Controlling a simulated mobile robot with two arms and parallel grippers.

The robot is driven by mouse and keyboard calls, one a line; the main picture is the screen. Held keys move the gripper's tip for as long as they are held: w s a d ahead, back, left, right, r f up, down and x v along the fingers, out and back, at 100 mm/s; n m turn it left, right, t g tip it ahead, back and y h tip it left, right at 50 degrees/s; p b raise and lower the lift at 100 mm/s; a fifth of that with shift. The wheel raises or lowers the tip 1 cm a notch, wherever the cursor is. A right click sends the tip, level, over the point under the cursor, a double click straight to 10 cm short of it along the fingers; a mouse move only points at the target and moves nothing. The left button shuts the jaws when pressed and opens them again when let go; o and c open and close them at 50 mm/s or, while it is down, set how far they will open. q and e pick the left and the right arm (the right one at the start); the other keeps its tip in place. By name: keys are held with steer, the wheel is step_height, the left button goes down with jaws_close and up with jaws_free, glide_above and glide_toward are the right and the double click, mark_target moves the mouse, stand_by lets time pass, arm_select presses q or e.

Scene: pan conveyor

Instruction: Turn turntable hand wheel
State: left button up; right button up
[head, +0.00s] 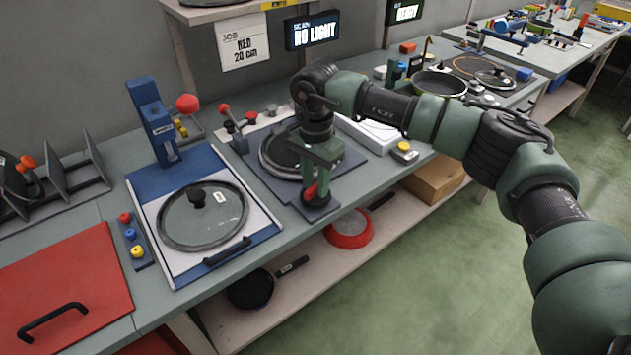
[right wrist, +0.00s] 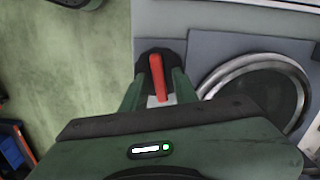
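The turntable (head: 272,158) is a round dark disc with a metal ring on a grey-blue plate, mid-bench in the head view. Its rim (right wrist: 290,75) shows at the right of the right wrist view. At the plate's front corner is the hand wheel, a dark round base with a red handle (right wrist: 157,78); the red also shows in the head view (head: 311,192). My right gripper (right wrist: 157,88) points down over it. Its fingers stand apart on both sides of the red handle, with small gaps visible. My arm hides part of the turntable. My left gripper is not in view.
Left of the turntable, a glass lid (head: 215,215) lies on a blue-framed station with an upright blue post (head: 152,120). A white box (head: 368,133) stands to the right. Pans lie on the lower shelf (head: 300,285). The green floor at the right is clear.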

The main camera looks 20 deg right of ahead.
mark_target(315, 185)
stand_by(0.3)
step_height(315, 185, up, 8)
steer(key=shift+f+b, duration=0.1)
steer(key=shift+b, duration=0.35)
